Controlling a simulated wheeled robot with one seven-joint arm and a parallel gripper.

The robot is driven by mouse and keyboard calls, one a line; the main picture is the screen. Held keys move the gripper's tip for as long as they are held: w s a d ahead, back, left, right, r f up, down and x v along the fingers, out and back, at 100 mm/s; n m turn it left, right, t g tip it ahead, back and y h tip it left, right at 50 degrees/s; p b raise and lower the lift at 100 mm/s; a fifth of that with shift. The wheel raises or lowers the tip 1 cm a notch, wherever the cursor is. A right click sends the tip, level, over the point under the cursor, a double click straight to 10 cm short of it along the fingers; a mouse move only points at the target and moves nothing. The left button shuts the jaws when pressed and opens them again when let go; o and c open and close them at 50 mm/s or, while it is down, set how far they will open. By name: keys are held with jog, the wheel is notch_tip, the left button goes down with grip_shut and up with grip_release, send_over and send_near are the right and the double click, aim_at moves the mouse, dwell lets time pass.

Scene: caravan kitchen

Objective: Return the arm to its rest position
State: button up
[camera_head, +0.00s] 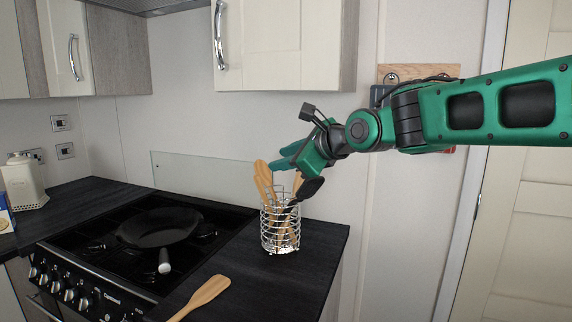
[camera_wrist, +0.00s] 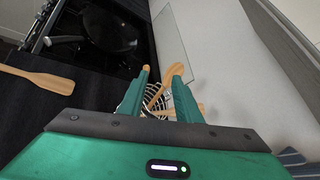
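My green arm reaches in from the right in the head view. My gripper (camera_head: 284,158) is just above and behind the wire utensil holder (camera_head: 281,232), near the tops of the utensils. In the wrist view my gripper (camera_wrist: 161,75) has its two fingers apart, with nothing clearly held between them. Wooden utensils (camera_head: 263,180) and a black utensil (camera_head: 310,188) stand in the holder. The wire holder also shows beyond the fingers in the wrist view (camera_wrist: 155,98). I cannot tell whether a finger touches a utensil.
A black pan (camera_head: 158,228) sits on the hob (camera_head: 100,264). A wooden spatula (camera_head: 204,294) lies on the dark counter. A wall cupboard (camera_head: 280,45) hangs above the holder. The wall is close behind the gripper. A door (camera_head: 525,215) stands at right.

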jog(key=s+d+f+n+g+h, duration=0.1)
jog(key=s+d+f+n+h, duration=0.3)
jog(key=d, duration=0.6)
jog(key=s+d+f+n+g+h, duration=0.1)
jog(key=s+d+f+h, duration=0.15)
jog(key=d+f, duration=0.55)
jog(key=s+d+f+n+g+h, duration=0.15)
jog(key=s+d+f, duration=0.25)
jog(key=d, duration=0.9)
jog(key=s+d+f+n+g, duration=0.2)
jog(key=s+d+f, duration=0.1)
jog(key=s, duration=0.6)
jog(key=s+d+f+n+g, duration=0.2)
jog(key=s+d+f+n, duration=0.1)
jog(key=s, duration=0.7)
jog(key=s+d+f+n+g, duration=0.3)
jog(key=s+d+f, duration=0.2)
jog(key=s+d, duration=0.2)
jog(key=s, duration=0.2)
jog(key=shift+s+h, duration=0.4)
jog(key=shift+f, duration=0.1)
jog(key=shift+w+f, duration=0.25)
jog(key=shift+w, duration=0.4)
